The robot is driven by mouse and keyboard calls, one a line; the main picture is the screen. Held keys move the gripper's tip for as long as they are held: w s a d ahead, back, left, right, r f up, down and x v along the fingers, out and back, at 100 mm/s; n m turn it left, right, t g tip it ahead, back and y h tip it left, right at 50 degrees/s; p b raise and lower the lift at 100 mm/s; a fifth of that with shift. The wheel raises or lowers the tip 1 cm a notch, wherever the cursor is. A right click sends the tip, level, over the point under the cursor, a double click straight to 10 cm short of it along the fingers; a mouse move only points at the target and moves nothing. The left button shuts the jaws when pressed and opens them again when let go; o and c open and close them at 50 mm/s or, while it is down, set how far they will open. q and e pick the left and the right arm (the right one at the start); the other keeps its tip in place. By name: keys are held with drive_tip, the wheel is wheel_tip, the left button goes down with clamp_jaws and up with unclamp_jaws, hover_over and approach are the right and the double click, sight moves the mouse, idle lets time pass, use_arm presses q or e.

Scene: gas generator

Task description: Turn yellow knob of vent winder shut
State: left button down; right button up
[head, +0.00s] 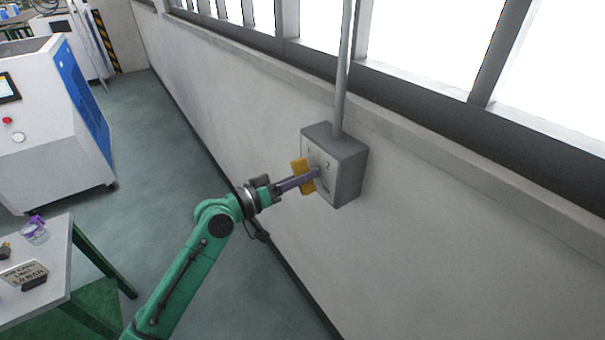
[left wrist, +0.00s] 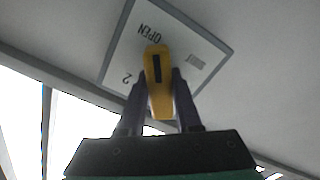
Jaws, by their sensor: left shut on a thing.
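The vent winder is a grey box (head: 350,173) on the wall, with a pipe running up from it. Its yellow knob (head: 304,176) sits on the box's front face. My left gripper (head: 312,175) is at the knob, its fingers shut on it. In the left wrist view the yellow knob (left wrist: 158,80) stands between the two dark fingertips of my left gripper (left wrist: 160,85). A dark bar marks the knob, and its end points near the word OPEN on the panel (left wrist: 195,55). A "2" shows to the lower left of it. My right gripper is out of view.
The wall (head: 430,240) runs along the right under bright windows. A small table (head: 45,300) with a purple-topped item and a sign stands at lower left. A white and blue machine (head: 60,120) stands behind it. The floor between is clear.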

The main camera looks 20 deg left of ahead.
use_arm(q)
drive_tip(key=shift+r+n, duration=0.2)
drive_tip(key=shift+n, duration=0.7)
drive_tip(key=shift+p, duration=0.3)
drive_tip(key=c, duration=0.9)
unclamp_jaws()
drive_tip(key=o, duration=0.3)
drive_tip(key=shift+f, duration=0.1)
drive_tip(key=shift+s+a+f, duration=0.1)
drive_tip(key=shift+a, duration=0.05)
drive_tip(key=b+v, duration=0.6)
drive_tip(key=v, duration=0.5)
drive_tip(key=shift+s+a, duration=0.15)
drive_tip(key=shift+s, duration=0.1)
